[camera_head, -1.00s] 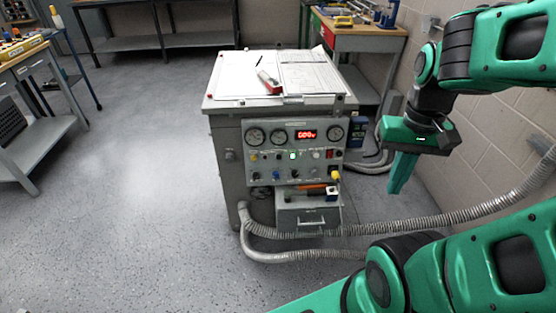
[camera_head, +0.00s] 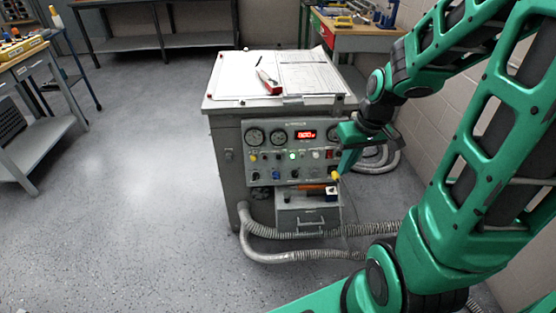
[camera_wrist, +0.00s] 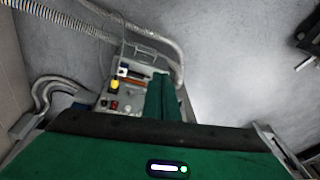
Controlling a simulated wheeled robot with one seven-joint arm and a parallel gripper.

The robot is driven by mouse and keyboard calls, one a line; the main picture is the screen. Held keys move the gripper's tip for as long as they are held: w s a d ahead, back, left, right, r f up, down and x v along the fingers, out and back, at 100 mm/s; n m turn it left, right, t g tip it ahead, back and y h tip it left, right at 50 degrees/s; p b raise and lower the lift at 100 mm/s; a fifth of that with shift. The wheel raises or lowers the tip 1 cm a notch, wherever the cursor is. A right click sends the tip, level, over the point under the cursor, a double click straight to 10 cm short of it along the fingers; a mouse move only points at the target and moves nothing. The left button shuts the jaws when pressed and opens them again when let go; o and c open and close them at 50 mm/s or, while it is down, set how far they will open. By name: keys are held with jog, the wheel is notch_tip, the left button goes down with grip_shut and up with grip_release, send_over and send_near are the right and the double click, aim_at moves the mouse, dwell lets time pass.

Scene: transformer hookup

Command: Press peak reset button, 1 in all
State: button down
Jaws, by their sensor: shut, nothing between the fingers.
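The grey transformer cabinet (camera_head: 227,155) stands in the middle of the head view. Its front panel (camera_head: 262,165) carries round gauges, a red lit display (camera_head: 306,134), a lit green button (camera_head: 292,156) and several small knobs and buttons. I cannot tell which of them is the peak reset button. My gripper (camera_head: 343,171) is shut and empty, at the right edge of the panel, and hides part of that side. Whether it touches the panel is unclear. In the wrist view the green fingers (camera_wrist: 165,98) lie together over part of the panel, beside a yellow knob (camera_wrist: 115,85).
A clipboard with papers (camera_head: 310,72) and a red-and-white tool (camera_head: 268,82) lie on the cabinet top. An open drawer or shelf (camera_head: 305,218) juts out below the panel. Ribbed hoses (camera_head: 300,256) run along the floor. Workbenches (camera_head: 165,42) stand behind; the left floor is clear.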

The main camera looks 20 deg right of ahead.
aim_at(279, 157)
jog(key=w+a+f+t+y, duration=0.1)
jog(key=w+a+f+t, duration=0.3)
jog(key=w+f, duration=0.6)
jog(key=w+a+f+n+t+y, duration=0.1)
jog(key=w+a+f+t+y, duration=0.1)
jog(key=w+f, duration=0.8)
jog(key=shift+w+a+f+t, duration=0.3)
jog(key=shift+w+a+t, duration=0.55)
jog(key=shift+a, duration=0.3)
jog(key=w+d+f, duration=0.1)
jog(key=w+d, duration=0.1)
jog(key=w, duration=0.6)
jog(key=shift+d+f, duration=0.2)
jog(key=shift+d, duration=0.15)
jog(key=shift+w, duration=0.15)
dwell(0.6)
jog(key=shift+w+d, duration=0.15)
jog(key=shift+w, duration=0.1)
